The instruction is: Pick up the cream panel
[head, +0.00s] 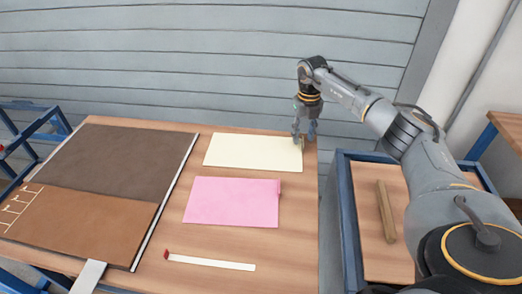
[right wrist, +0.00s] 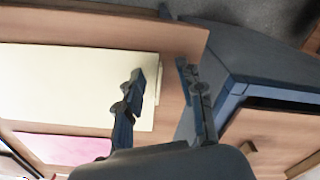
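The cream panel (head: 250,152) lies flat on the wooden table at its far right. Its right edge carries a small upright tab, seen in the right wrist view on the panel (right wrist: 60,85). My right gripper (head: 305,138) is above the panel's right end. In the right wrist view the right gripper (right wrist: 160,70) is open, with one finger over the panel and the other beyond its right edge. The tab shows between the fingers; I cannot tell whether they touch it. My left gripper is not in view.
A pink panel (head: 232,202) lies just nearer than the cream one. A white strip with a red end (head: 212,263) lies in front. A dark brown and tan board (head: 110,158) covers the left. A blue-framed stand (head: 350,215) holding a wooden bar (head: 386,212) is right.

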